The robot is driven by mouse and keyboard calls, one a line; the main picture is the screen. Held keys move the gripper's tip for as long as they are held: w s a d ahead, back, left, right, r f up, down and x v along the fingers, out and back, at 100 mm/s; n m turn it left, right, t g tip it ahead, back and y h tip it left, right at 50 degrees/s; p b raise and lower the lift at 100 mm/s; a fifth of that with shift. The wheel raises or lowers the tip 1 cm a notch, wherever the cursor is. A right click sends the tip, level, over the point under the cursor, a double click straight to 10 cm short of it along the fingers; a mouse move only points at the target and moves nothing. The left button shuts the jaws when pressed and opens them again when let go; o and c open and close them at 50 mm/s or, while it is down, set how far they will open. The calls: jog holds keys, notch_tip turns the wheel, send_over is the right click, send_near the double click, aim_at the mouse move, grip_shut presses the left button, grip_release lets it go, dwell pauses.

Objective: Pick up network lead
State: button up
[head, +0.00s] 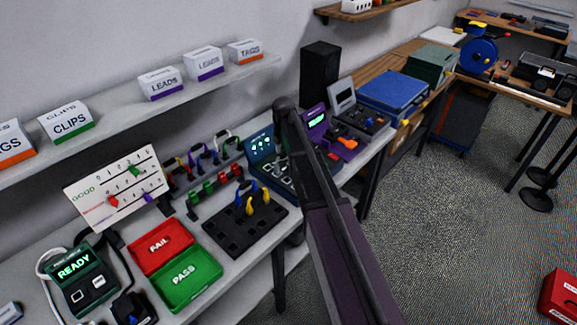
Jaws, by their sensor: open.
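Several coloured leads hang on a rack (205,165) at the back of the bench. A blue and yellow lead (250,203) stands in a black slotted block (228,235) in front of it. I cannot tell which is the network lead. My dark arm reaches up from the lower right and bends over the bench.
A red FAIL tray (137,262) and green PASS tray (208,289) lie front left of the block. A green READY device (78,280) stands further left. A white chart board (95,182) leans behind. Labelled boxes line the shelf (110,115) above.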

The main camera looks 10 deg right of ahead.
jog(key=shift+f, duration=0.3)
dwell(0.4)
grip_shut()
